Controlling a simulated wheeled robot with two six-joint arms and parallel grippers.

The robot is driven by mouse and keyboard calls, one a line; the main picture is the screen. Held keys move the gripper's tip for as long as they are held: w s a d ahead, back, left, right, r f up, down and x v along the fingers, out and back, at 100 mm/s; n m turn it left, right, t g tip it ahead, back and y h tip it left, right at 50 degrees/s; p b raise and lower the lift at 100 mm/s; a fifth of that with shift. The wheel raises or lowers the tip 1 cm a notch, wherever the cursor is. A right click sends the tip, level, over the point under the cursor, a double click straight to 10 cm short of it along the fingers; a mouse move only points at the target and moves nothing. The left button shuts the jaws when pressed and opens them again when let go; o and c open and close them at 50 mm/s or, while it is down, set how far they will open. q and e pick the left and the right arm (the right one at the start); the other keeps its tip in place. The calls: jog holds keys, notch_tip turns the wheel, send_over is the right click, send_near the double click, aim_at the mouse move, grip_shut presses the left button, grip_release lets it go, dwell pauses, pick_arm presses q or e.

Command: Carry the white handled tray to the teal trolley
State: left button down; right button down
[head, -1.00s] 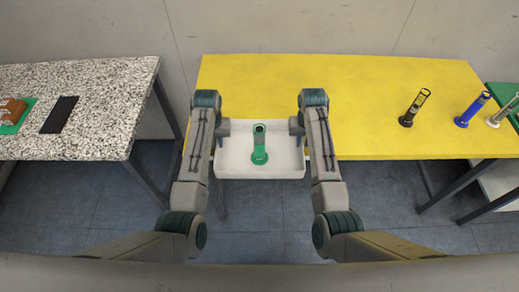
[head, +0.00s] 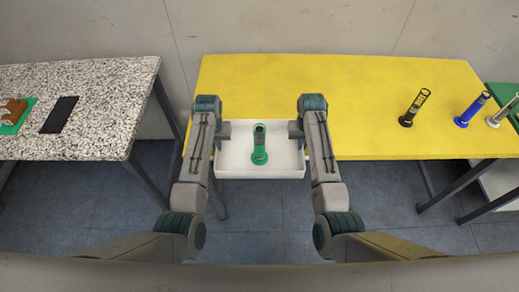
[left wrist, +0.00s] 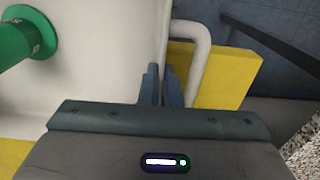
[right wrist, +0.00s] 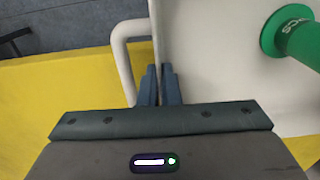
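The white handled tray (head: 232,171) is in front of me at the front edge of the yellow table, partly overhanging it. A green cylinder on a round base (head: 259,150) stands in it, and it also shows in both wrist views. My left gripper (left wrist: 161,84) is closed on the tray's left side wall, one finger inside and one between wall and handle. My right gripper (right wrist: 159,84) is closed on the opposite wall in the same way. Whether the tray is lifted is hard to tell.
The yellow table (head: 330,80) carries black (head: 414,108), blue (head: 472,110) and pale (head: 503,112) cylinders at its right. A green surface (head: 505,90) is cut off at the right edge. A speckled table (head: 100,90) stands left, with a floor gap between.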

pick_arm(q)
jog(key=shift+r, duration=0.1)
pick_arm(e)
jog(key=shift+r, duration=0.1)
